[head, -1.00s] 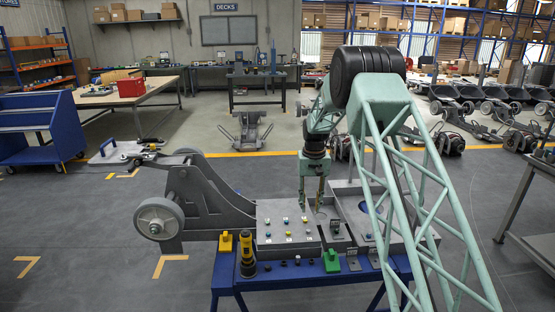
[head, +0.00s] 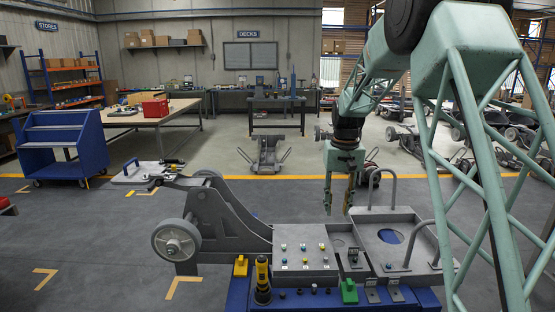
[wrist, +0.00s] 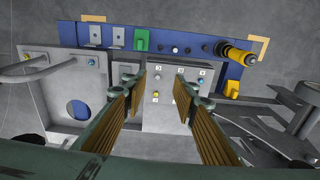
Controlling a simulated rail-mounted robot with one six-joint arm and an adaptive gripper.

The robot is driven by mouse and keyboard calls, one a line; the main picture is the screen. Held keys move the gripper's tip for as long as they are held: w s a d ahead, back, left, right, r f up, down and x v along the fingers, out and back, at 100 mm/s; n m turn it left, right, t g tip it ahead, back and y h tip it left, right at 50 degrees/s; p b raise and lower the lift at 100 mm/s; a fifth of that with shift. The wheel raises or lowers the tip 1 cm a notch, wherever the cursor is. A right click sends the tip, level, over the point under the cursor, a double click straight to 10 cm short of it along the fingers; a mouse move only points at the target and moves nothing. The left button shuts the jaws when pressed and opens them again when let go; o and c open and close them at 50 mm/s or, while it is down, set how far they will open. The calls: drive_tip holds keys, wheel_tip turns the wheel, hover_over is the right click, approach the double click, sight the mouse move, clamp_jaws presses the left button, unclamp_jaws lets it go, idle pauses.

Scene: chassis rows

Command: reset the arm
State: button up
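In the wrist view the gripper (wrist: 161,83) is also open and empty, with ridged tan finger pads. Below it lies the grey chassis (head: 215,225) with a button panel (head: 305,262) and a tray section (head: 400,235) with an oval hole and loop handles. The gap between fingertips and panel is hard to judge.
A blue bench edge (head: 335,300) carries a yellow-black tool (head: 262,280), a green block (head: 349,291) and a yellow block (head: 240,266). A blue cart (head: 62,145) and a table with a red box (head: 155,107) stand at the left.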

drive_tip(key=s+r+t, duration=0.1)
drive_tip(key=s+r, duration=0.9)
drive_tip(key=s, duration=0.4)
drive_tip(key=s+r+t, duration=0.1)
drive_tip(key=s+r, duration=0.9)
drive_tip(key=s, duration=0.4)
drive_tip(key=s+f+t, duration=0.1)
drive_tip(key=s+f, duration=0.1)
drive_tip(key=s, duration=3)
drive_tip(key=shift+s, duration=0.25)
drive_tip(key=shift+d+f, duration=0.1)
drive_tip(key=shift+f, duration=0.1)
